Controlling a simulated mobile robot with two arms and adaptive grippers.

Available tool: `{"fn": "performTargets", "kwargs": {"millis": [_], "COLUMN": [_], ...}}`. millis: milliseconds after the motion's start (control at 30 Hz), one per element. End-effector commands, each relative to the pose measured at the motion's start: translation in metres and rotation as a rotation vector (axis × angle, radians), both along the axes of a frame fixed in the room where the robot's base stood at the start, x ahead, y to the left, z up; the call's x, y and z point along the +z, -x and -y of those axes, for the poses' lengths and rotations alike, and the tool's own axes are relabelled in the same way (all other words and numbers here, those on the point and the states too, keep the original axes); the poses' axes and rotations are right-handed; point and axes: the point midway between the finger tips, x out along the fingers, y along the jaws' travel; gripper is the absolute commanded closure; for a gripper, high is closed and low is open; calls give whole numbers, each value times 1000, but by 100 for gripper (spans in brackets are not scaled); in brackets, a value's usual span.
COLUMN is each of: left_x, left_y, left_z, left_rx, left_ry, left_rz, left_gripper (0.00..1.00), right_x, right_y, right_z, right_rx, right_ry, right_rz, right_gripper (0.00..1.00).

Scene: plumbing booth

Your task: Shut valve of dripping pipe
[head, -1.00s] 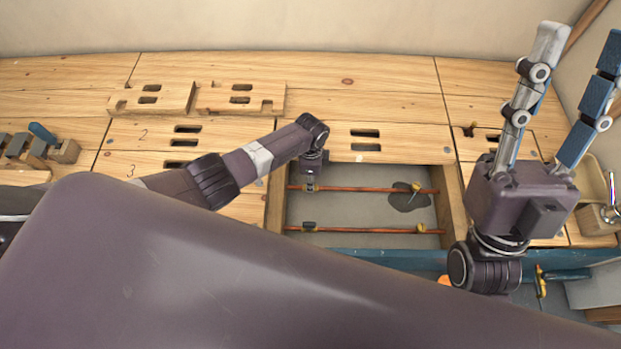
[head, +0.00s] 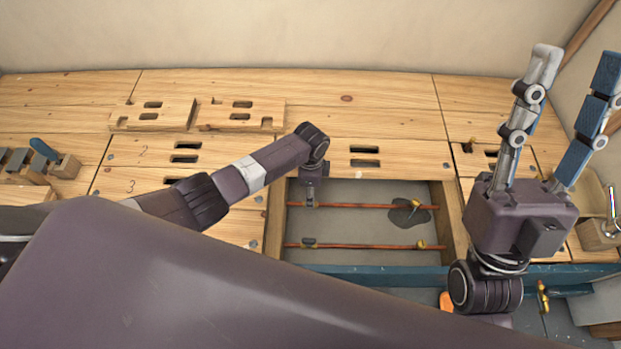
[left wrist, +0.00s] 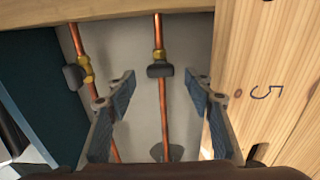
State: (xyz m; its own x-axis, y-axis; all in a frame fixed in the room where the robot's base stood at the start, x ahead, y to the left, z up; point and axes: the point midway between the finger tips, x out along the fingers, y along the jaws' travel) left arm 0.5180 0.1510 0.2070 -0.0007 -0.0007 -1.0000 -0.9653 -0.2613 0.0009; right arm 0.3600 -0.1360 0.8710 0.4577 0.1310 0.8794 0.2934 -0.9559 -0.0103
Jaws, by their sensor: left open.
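Two copper pipes run through an open pit in the floor. A dark wet patch (head: 408,216) lies under the right part of the upper pipe (head: 365,206); it also shows in the left wrist view (left wrist: 167,153). My left gripper (left wrist: 159,82) is open over that pipe's left end. In the left wrist view its dark valve handle (left wrist: 160,70), below a brass fitting, lies across the pipe between and just ahead of my fingertips. My right gripper (head: 577,65) is raised, open and empty.
Wooden floor panels surround the pit; two loose slotted boards (head: 152,114) (head: 240,114) lie behind it. A blue beam (head: 390,277) borders its front. Wooden blocks with a blue-handled tool (head: 45,150) sit at far left. A wooden box (head: 598,235) stands at right.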

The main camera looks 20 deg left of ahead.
Motion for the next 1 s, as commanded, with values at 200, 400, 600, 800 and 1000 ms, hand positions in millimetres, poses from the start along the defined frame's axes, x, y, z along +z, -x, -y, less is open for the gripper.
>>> {"fn": "performTargets", "kwargs": {"millis": [200,400,600,800,1000], "left_x": [41,73,88,90,90], "left_y": [-2,-1,0,0,0], "left_z": [0,0,0,0,0], "left_rx": [-2,-2,0,0,-1], "left_ry": [2,1,0,0,0], "left_rz": [5,2,0,0,0], "left_gripper": [52,52,52,52,52], "right_x": [1,1,1,1,1], "right_y": [0,0,0,0,0], "right_z": [0,0,0,0,0], "right_rx": [0,0,0,0,0], "right_ry": [0,-1,-1,-1,-1], "right_rz": [1,2,2,2,2], "right_gripper": [60,60,60,60,60]}}
